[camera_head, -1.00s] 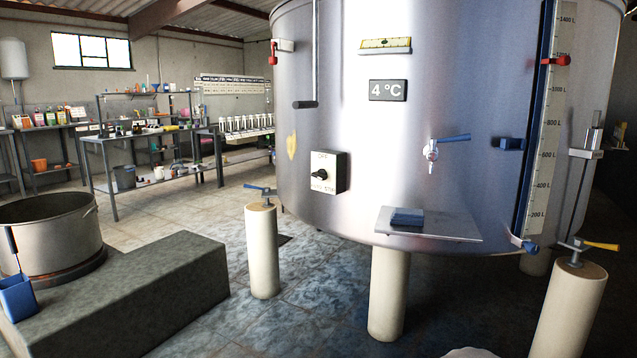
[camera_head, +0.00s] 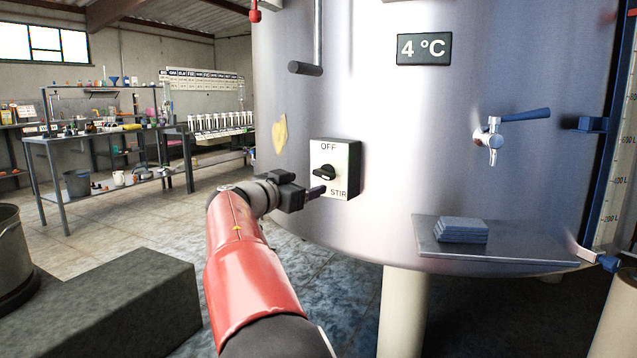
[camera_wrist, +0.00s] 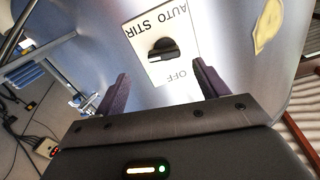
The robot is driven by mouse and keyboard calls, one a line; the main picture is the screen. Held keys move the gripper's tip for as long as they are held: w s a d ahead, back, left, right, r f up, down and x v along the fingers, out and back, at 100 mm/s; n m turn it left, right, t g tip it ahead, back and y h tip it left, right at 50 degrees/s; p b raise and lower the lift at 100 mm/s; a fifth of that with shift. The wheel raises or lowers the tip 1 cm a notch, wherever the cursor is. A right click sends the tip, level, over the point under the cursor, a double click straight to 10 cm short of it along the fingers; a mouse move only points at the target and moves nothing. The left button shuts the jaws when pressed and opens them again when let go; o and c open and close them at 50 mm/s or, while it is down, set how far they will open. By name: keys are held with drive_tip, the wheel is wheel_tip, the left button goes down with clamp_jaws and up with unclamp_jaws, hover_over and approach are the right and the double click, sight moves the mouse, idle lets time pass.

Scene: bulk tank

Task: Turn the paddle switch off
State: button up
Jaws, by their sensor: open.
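The paddle switch is a black knob (camera_head: 323,172) on a white-faced box (camera_head: 350,160) on the tank wall. The face reads OFF at the top and STIR at the bottom. In the wrist view the knob (camera_wrist: 161,50) sits in the middle of the plate, between AUTO STIR and OFF. I cannot tell clearly which label it points to. My gripper (camera_head: 316,192) is just below and left of the knob in the head view, close to the box's lower left corner. In the wrist view my gripper (camera_wrist: 162,85) has its two dark fingers apart, with nothing between them, short of the knob.
The steel tank (camera_head: 385,130) fills the middle and right. A blue-handled tap (camera_head: 492,140) and a shelf (camera_head: 535,254) with a blue cloth stack (camera_head: 460,230) stick out to the right. A bar handle (camera_head: 305,69) hangs above the box. A grey block (camera_head: 110,310) stands low at left.

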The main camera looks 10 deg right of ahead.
sight(320, 176)
drive_tip(key=p+x, duration=0.2)
drive_tip(key=x, duration=0.5)
drive_tip(key=shift+w+r, duration=0.15)
drive_tip(key=shift+w, duration=0.2)
drive_tip(key=c, duration=1)
